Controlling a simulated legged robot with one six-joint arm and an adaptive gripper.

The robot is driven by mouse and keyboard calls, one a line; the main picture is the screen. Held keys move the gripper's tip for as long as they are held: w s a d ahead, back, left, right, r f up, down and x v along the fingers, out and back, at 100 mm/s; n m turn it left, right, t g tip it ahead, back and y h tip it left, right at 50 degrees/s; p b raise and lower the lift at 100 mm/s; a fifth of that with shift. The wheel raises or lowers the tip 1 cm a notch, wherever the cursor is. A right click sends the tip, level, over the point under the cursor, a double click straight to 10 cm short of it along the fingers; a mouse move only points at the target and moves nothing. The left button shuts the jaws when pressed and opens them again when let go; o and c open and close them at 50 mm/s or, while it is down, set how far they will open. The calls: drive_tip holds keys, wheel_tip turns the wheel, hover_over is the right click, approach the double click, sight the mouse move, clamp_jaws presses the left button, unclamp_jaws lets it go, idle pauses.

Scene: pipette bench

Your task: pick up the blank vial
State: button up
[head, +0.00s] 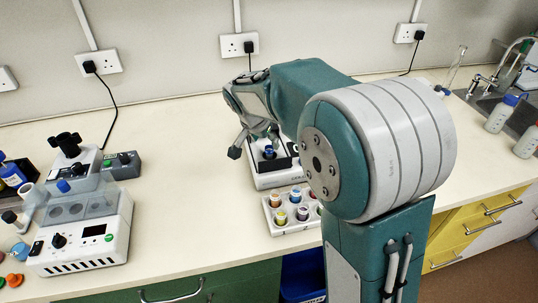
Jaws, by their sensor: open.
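A pale vial rack (272,229) stands near the front edge of the bench, left of my arm. It holds several vials with coloured caps, among them an orange-capped vial (275,200) and a yellow-capped vial (281,217). I cannot tell which vial is the blank one, and my arm may hide the rack's right side. Just behind the rack is a white device (268,182) with a black top and a small blue-topped item (269,152) in it. My gripper (254,144) is open above and behind the device, apart from the rack. My arm partly hides its fingers.
A white benchtop instrument (85,245) with a knob and display stands at the left. The bench (190,200) between the left instrument and the rack is clear.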

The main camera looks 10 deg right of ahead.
sight(270, 147)
drive_tip(key=x, duration=0.5)
drive_tip(key=shift+w+d, duration=0.1)
drive_tip(key=shift+w, duration=0.25)
clamp_jaws()
drive_tip(key=shift+r, duration=0.6)
wheel_tip(270, 147, up, 3)
drive_tip(key=shift+s+f, duration=0.15)
drive_tip(key=shift+f, duration=0.1)
drive_tip(key=s+r, duration=0.9)
drive_tip(key=s, duration=0.4)
drive_tip(key=shift+s+r, duration=0.15)
drive_tip(key=shift+s, duration=0.25)
